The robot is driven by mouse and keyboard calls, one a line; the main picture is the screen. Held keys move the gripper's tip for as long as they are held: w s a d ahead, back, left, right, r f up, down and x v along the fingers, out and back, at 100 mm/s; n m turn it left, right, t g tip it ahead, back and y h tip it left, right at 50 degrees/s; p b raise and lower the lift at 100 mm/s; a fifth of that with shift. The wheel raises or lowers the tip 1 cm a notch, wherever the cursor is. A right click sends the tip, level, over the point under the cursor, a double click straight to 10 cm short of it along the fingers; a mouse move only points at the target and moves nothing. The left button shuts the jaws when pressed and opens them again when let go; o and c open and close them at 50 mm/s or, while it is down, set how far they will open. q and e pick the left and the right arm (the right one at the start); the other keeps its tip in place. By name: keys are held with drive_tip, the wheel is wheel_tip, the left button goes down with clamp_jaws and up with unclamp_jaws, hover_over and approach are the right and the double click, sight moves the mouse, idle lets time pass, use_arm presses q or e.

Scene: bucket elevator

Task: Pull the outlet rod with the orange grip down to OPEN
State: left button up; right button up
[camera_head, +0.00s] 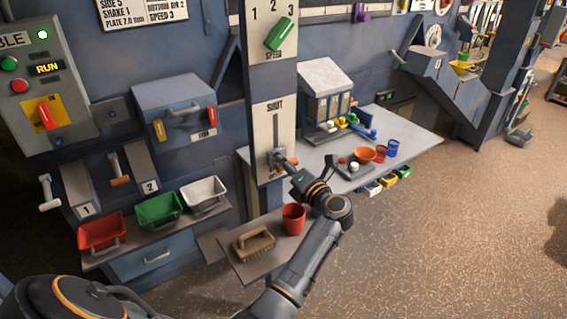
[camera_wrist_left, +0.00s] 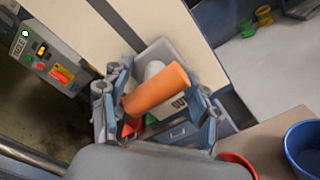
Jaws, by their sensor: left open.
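The outlet panel (camera_head: 262,132) is a tall white plate with a vertical slot, marked SHUT at its top. Its grey rod mount (camera_head: 275,156) sits at the low end of the slot. Lettering below it is partly hidden by my gripper. My left gripper (camera_head: 285,164) is at this mount and hides the grip in the head view. In the left wrist view, the orange grip (camera_wrist_left: 158,91) lies between the spread fingers of my left gripper (camera_wrist_left: 160,98). The fingers are open, and contact cannot be told. My right gripper is not in view.
A shelf below holds a red cup (camera_head: 293,219) and a brush (camera_head: 253,243). Red, green and white bins (camera_head: 205,193) stand left. A worktable (camera_head: 410,146) with bowls and cups is right of the panel. A speed panel with a green handle (camera_head: 280,35) is above.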

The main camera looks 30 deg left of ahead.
sight(276, 124)
use_arm(q)
wheel_tip(276, 124, up, 10)
drive_tip(key=shift+r, duration=0.1)
idle(0.4)
